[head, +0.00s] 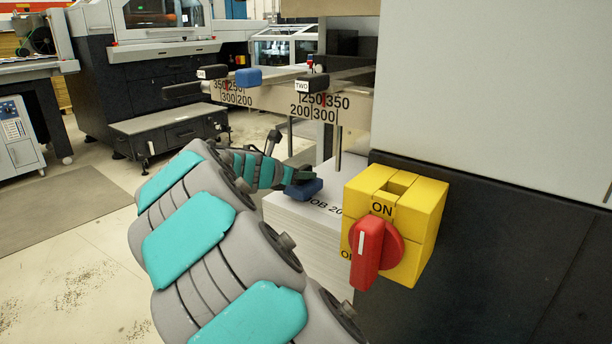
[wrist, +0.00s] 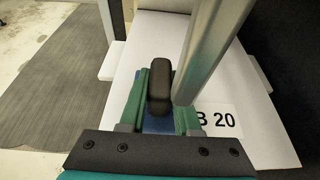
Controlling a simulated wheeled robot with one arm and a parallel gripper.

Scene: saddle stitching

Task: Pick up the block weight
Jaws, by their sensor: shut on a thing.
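The block weight (head: 305,190) is a blue block with a dark upright handle. In the head view it is at the top of the white paper stack, near its back left part. My gripper (head: 297,177) reaches it from the left. In the wrist view the black handle (wrist: 160,84) stands between the two green fingers of my gripper (wrist: 160,92), which are shut on it. A little of the blue base shows below the handle. I cannot tell whether the base touches the paper.
The paper stack (head: 290,213) carries a "B 20" label (wrist: 218,121). A metal post (wrist: 203,50) rises close right of the handle. A rail (head: 270,97) with blue and black sliders crosses above. A yellow switch box (head: 425,225) with a red knob (head: 368,255) stands right.

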